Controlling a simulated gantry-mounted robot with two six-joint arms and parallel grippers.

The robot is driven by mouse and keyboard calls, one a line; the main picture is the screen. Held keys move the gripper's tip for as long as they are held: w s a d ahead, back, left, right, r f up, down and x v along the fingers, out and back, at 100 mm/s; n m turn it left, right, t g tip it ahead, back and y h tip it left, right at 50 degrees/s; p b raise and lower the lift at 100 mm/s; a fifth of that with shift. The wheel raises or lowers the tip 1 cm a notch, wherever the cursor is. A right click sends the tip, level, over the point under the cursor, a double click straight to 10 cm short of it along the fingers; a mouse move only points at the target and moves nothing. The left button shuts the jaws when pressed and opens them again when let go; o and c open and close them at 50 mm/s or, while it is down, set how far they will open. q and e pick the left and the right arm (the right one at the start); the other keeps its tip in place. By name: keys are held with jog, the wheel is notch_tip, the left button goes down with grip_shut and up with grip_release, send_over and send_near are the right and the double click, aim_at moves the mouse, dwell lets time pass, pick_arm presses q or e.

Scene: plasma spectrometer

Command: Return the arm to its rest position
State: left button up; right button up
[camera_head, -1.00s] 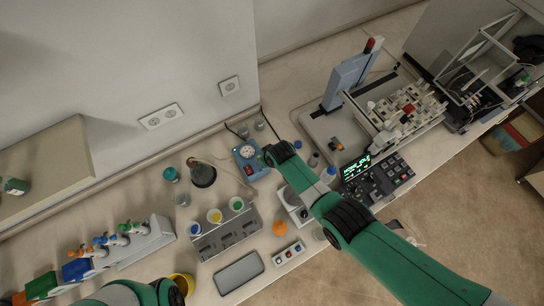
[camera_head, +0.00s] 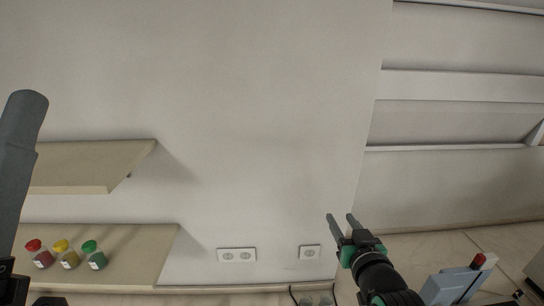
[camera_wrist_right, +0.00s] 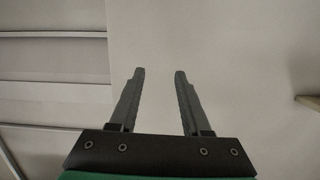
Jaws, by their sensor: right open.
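My right gripper (camera_head: 342,222) is raised in front of the wall, low and right of the middle in the head view. Its two dark fingers point up and are apart, with nothing between them. The right wrist view also shows the open, empty fingers (camera_wrist_right: 160,75) against the bare wall. At the left edge of the head view a dark grey upright part is partly in view, and I cannot tell whether it belongs to my left gripper.
A lower shelf (camera_head: 130,250) holds a red-capped jar (camera_head: 41,256), a yellow-capped jar (camera_head: 68,257) and a green-capped jar (camera_head: 95,257). An upper shelf (camera_head: 90,165) looks empty. Wall sockets (camera_head: 237,255) sit low. A blue-grey stand (camera_head: 450,286) shows at lower right.

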jog(key=s+d+r+t, duration=0.1)
jog(key=s+r+t, duration=0.3)
jog(key=r, duration=0.7)
jog(key=s+r+t, duration=0.3)
jog(key=s+r, duration=0.3)
jog(key=r, duration=0.5)
jog(key=s+r+t+y, duration=0.1)
jog(key=s+r+t, duration=0.1)
jog(key=s+r, duration=0.45)
jog(key=s+r+t, duration=0.3)
jog(key=s+r, duration=0.1)
jog(key=s, duration=0.5)
notch_tip(320, 180, down, 36)
jog(key=b, duration=3.6)
jog(key=shift+d+n, duration=0.25)
jog(key=shift+n, duration=0.05)
jog(key=shift+f, duration=0.15)
